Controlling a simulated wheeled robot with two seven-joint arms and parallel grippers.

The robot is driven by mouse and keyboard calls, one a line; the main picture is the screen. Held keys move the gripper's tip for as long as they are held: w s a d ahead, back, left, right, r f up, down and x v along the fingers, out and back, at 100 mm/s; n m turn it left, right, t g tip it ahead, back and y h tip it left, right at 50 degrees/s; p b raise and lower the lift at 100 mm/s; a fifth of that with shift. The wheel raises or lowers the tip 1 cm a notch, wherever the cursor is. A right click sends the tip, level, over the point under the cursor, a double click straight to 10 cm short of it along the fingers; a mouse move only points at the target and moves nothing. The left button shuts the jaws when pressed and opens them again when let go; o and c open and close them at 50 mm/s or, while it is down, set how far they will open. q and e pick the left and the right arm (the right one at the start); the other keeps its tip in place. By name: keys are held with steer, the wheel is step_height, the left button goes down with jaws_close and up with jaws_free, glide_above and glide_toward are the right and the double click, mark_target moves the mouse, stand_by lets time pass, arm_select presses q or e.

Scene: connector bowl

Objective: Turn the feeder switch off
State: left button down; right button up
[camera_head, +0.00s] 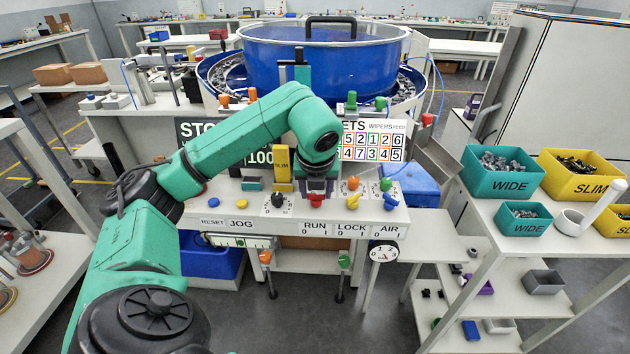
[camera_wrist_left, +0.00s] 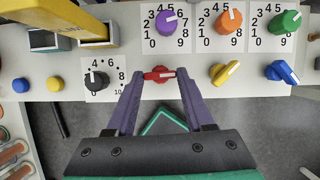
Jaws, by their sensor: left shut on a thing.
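The red switch (camera_wrist_left: 159,74) sits on the front of the grey panel, above the RUN label (camera_head: 314,226) in the head view. Its handle lies crosswise in the wrist view. My left gripper (camera_head: 316,195) reaches down over it from above. In the wrist view its two purple fingers (camera_wrist_left: 160,77) stand at either end of the handle and are shut on it. In the head view the gripper mostly hides the switch. My right gripper is in neither view.
A yellow switch (camera_wrist_left: 224,72) and a blue switch (camera_wrist_left: 284,72) sit to the right. A black dial (camera_wrist_left: 96,80) is close on the left. Purple, orange (camera_wrist_left: 229,22) and green knobs stand behind. The blue bowl (camera_head: 325,60) is farther back.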

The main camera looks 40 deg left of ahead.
arm_select(q)
steer(key=n+p, duration=0.1)
steer(key=n, duration=0.1)
steer(key=n+g+y+p, duration=0.1)
steer(key=n, duration=0.1)
steer(key=shift+w+d+r+n+g, duration=0.15)
steer(key=shift+w+r+n+g, duration=0.05)
steer(key=shift+n+g, duration=0.1)
steer(key=n+g+p, duration=0.1)
steer(key=n+p, duration=0.1)
steer(key=n, duration=0.1)
steer(key=shift+w+y, duration=0.1)
steer(key=shift+y, duration=0.2)
steer(key=shift+f+n, duration=0.1)
steer(key=shift+n, duration=0.3)
steer(key=shift+p, duration=0.3)
steer(key=shift+f, duration=0.1)
steer(key=shift+c, duration=1.4)
jaws_free()
